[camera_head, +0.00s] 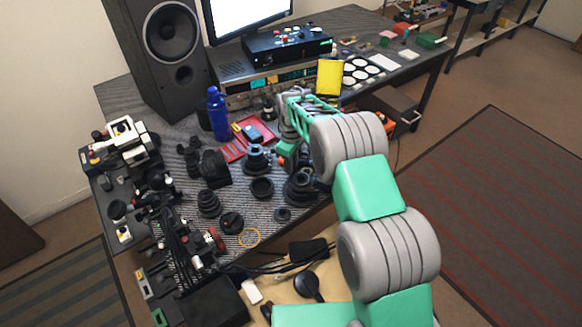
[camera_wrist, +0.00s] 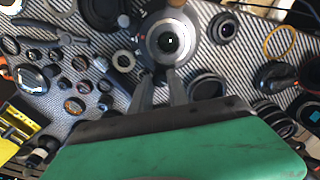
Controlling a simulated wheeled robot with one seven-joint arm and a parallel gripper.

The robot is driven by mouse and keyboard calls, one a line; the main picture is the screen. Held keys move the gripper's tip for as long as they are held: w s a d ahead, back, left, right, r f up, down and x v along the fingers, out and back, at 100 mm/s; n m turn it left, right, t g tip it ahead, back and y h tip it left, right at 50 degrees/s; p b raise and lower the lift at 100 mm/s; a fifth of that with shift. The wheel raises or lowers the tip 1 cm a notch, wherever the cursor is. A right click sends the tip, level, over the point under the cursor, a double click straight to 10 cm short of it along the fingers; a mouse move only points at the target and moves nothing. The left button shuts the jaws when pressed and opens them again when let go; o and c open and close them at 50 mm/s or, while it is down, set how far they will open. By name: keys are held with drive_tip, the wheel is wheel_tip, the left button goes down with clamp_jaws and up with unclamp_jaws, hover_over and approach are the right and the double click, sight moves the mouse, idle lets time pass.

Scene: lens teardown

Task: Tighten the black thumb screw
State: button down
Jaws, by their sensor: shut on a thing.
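My gripper (camera_wrist: 160,78) reaches up from the bottom of the wrist view. Its two grey fingers are close together at the lower edge of a round grey lens body (camera_wrist: 168,38) with a dark centre. The fingers are shut on a small dark piece at that edge, which looks like the black thumb screw (camera_wrist: 160,73). The fingers hide most of it, so I cannot tell how far it is screwed in. In the head view my arm covers the fingertips and the work spot.
A blue bottle (camera_head: 217,113), a red tray (camera_head: 232,152) and several black lens parts, one a ring (camera_head: 262,188), crowd the striped mat. A speaker (camera_head: 165,50) and a yellow box (camera_head: 329,77) stand behind. An orange ring (camera_wrist: 281,42) lies right in the wrist view.

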drive_tip(key=m+b, duration=0.3)
drive_tip(key=m, duration=0.3)
drive_tip(key=shift+f+b, duration=0.1)
drive_tip(key=shift+b, duration=0.25)
drive_tip(key=m+b, duration=0.1)
drive_tip(key=m, duration=0.2)
drive_tip(key=shift+m, duration=0.4)
drive_tip(key=shift+m+b, duration=0.45)
drive_tip(key=shift+m, duration=1.15)
drive_tip(key=c, duration=1.3)
unclamp_jaws()
drive_tip(key=shift+o, duration=0.2)
